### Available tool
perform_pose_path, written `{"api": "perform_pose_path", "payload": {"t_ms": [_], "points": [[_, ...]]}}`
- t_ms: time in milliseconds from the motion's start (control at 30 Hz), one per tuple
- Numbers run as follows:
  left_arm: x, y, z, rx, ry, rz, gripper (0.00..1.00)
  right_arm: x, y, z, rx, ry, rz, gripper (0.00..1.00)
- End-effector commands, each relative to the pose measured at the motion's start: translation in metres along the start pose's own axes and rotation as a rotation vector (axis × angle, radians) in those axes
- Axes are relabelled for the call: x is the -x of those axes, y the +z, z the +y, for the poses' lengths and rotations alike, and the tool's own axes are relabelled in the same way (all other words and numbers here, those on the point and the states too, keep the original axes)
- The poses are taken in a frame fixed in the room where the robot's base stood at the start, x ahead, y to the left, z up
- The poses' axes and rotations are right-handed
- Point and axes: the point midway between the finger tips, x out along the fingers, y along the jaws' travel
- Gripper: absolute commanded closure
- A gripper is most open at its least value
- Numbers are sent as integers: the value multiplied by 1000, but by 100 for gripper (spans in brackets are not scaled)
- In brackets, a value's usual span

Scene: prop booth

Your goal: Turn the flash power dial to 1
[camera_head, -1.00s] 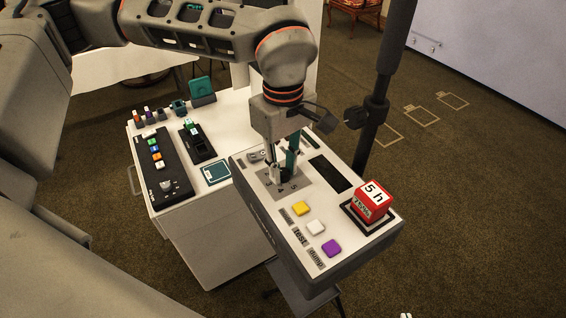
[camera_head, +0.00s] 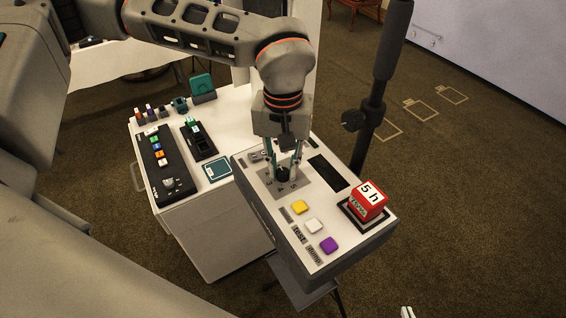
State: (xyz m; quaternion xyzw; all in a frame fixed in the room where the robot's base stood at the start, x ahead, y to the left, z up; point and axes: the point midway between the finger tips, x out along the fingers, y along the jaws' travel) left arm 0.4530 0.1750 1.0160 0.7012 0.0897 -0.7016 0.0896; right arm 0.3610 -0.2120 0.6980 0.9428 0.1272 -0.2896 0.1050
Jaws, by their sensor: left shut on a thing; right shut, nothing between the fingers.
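The flash power dial (camera_head: 282,175) is a small black knob on a grey plate with printed digits, on the sloping white top of the flash unit (camera_head: 330,215). Its pointer cannot be made out. My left gripper (camera_head: 283,172) reaches down from above and is shut on the dial, one finger on each side. The fingers hide part of the dial and some of its digits. My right gripper (camera_head: 407,312) shows only as pale tips at the bottom edge, shut and empty, well away from the unit.
Yellow (camera_head: 300,207), white (camera_head: 314,225) and purple (camera_head: 329,245) buttons lie in front of the dial. A red block marked 5 h (camera_head: 367,200) sits at the right. A black pole (camera_head: 375,110) stands behind. A white cabinet (camera_head: 215,235) with a slider panel (camera_head: 157,165) is at left.

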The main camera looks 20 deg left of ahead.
Motion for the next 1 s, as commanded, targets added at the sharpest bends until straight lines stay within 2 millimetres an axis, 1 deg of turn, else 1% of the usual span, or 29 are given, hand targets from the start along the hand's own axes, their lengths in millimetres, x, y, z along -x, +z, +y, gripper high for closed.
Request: {"api": "perform_pose_path", "payload": {"t_ms": [100, 300, 700, 733, 767, 800, 1000], "points": [[2, -1, 0, -38, 1, 2, 100, 1, 0, 4, -1, 6, -4, 100], [1, -1, 0, -71, 1, 2, 100, 2, 0, 3, -3, 6, -6, 100], [1, -1, 0, -75, 1, 3, 100, 2, 2, 1, -4, 3, -9, 100], [1, -1, 0, -75, 1, 3, 75, 2, 2, 1, -4, 3, -9, 100], [1, -1, 0, -75, 1, 3, 67, 2, 2, 1, -4, 3, -9, 100], [1, -1, 0, -75, 1, 3, 63, 2, 2, 1, -4, 3, -9, 100], [0, 0, 0, -75, 1, 1, 63, 2, 2, 0, -4, 3, -9, 100]]}}
